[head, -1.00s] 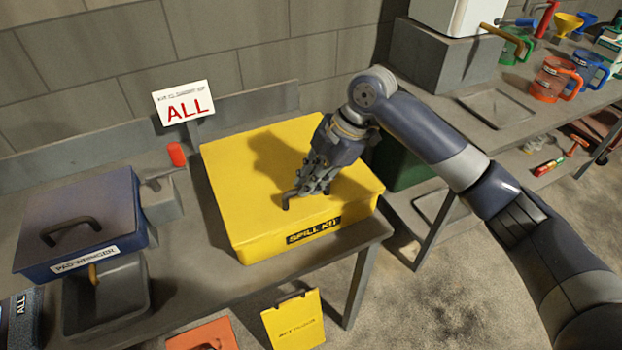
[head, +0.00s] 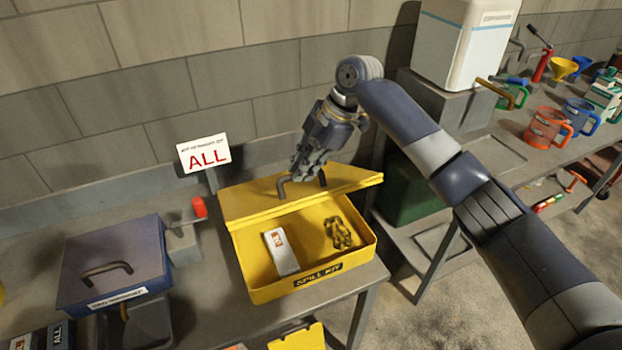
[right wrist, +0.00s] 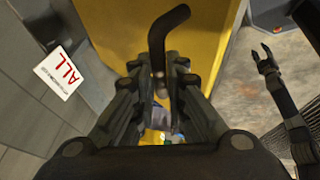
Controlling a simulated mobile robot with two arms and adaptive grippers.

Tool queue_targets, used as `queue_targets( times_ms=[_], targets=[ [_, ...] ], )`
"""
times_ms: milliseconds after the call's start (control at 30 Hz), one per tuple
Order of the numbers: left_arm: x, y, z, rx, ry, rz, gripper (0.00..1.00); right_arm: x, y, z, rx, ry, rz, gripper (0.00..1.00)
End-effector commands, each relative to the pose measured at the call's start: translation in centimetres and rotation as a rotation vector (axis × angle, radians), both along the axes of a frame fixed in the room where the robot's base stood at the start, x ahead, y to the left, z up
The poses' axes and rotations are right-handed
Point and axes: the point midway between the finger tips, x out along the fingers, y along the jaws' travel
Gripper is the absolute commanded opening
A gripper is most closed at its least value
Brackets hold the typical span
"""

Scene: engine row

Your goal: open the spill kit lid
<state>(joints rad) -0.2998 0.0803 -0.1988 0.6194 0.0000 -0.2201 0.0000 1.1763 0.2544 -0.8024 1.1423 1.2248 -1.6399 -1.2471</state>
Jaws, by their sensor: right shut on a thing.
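The yellow spill kit box (head: 318,280) stands on the grey bench with its lid (head: 262,201) lifted and tilted back toward the wall. Its inside shows, with a white-grey packet (head: 281,251) and a dark yellow coiled item (head: 341,234). My right gripper (head: 305,176) is shut on the dark lid handle (head: 284,187) at the raised lid. In the right wrist view the handle (right wrist: 160,40) runs between the fingers, with the yellow lid (right wrist: 120,35) behind. My left gripper does not show in the head view.
A blue pad wringer box (head: 115,265) stands left of the kit. A white container (head: 465,55) is at the back right. A second bench holds several jugs (head: 548,127).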

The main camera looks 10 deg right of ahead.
Motion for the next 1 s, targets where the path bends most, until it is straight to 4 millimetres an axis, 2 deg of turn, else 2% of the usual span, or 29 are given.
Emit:
queue_targets(
  times_ms=[100, 300, 833, 933, 1000],
  targets=[
    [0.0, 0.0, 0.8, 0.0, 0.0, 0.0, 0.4, 1.1, 0.3, 0.9, 0.0, -0.006, -0.005, 0.0],
    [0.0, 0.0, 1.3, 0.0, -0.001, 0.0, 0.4, 2.0, 0.6, 1.5, -0.001, -0.003, -0.004, 0.0],
    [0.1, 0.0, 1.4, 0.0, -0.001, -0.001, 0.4, 2.3, 0.6, 1.5, -0.005, -0.002, -0.005, 0.0],
    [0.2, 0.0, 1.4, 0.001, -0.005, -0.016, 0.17, 2.2, 0.6, 1.4, -0.005, -0.001, -0.004, 0.0],
    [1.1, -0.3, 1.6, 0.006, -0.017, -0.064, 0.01, 2.2, 0.6, 1.4, -0.005, -0.001, -0.004, 0.0]
  ],
)
